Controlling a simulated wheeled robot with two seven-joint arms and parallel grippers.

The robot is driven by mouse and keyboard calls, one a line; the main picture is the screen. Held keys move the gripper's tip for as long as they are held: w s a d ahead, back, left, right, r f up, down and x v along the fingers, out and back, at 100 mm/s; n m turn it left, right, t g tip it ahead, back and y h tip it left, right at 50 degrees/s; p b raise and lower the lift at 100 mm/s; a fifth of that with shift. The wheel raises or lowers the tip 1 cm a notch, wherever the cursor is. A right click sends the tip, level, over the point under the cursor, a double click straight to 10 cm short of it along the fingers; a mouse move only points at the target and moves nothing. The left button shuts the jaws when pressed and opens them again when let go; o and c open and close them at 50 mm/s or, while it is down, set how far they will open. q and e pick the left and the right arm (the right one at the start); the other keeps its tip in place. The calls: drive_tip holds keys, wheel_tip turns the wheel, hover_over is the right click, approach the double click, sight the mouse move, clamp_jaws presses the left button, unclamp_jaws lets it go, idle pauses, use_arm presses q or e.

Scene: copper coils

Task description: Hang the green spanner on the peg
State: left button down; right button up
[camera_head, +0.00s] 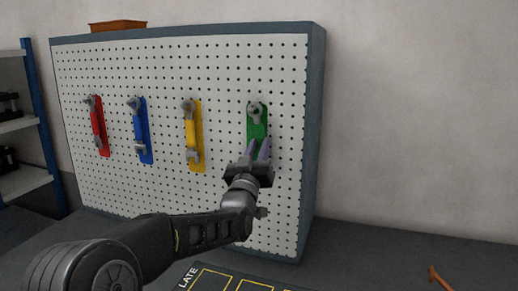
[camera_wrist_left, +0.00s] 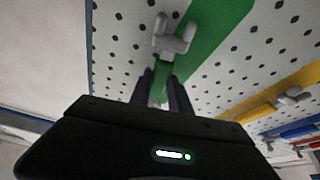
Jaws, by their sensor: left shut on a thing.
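The green spanner (camera_head: 256,127) is upright in front of the green patch at the right of the pegboard (camera_head: 218,80). Its grey head (camera_head: 254,111) is near the top of that patch. The peg cannot be told apart from the head, so I cannot tell whether the head is on it. My left gripper (camera_head: 258,151) is shut on the spanner's lower part, its fingers pointing up. In the left wrist view a grey forked end (camera_wrist_left: 174,40) shows just beyond the fingertips (camera_wrist_left: 160,75), against the green patch (camera_wrist_left: 215,25). My right gripper is not in view.
Red (camera_head: 97,130), blue (camera_head: 142,135) and yellow (camera_head: 192,135) tools hang in a row to the left on the board. A dark table (camera_head: 400,262) with a marked mat (camera_head: 225,280) lies below. An orange-brown object (camera_head: 438,278) lies at the right.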

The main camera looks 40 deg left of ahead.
use_arm(q)
drive_tip(key=c, duration=1.1)
unclamp_jaws()
